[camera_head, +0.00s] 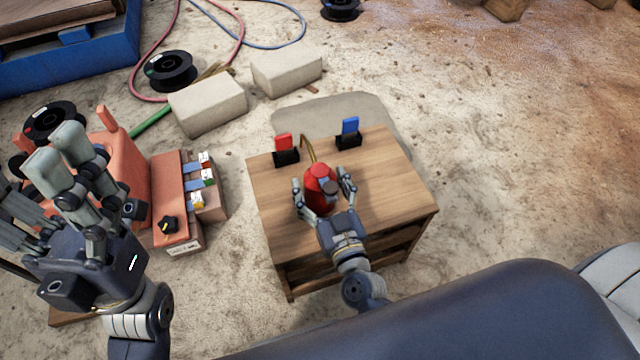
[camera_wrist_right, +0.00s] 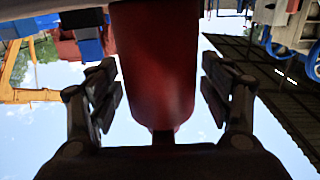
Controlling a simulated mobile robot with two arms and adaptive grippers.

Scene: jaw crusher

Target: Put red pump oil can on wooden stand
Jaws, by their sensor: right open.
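The red pump oil can (camera_head: 318,178), with a thin curved spout, appears upright on the wooden stand (camera_head: 390,190). My right gripper (camera_head: 324,190) is open, with one finger on each side of the can. In the right wrist view the red can body (camera_wrist_right: 158,70) fills the middle between the fingers (camera_wrist_right: 160,95), with a gap on both sides. The can's base is partly hidden by the gripper. My left gripper (camera_head: 45,185) is raised at the left, with its fingers apart and nothing visible between them.
A red switch (camera_head: 285,150) and a blue switch (camera_head: 348,135) stand on the back of the stand. An orange control box (camera_head: 172,205) with tags and a black knob is to the left. Concrete blocks (camera_head: 208,103) and a cable spool (camera_head: 170,70) lie behind. The ground at right is clear.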

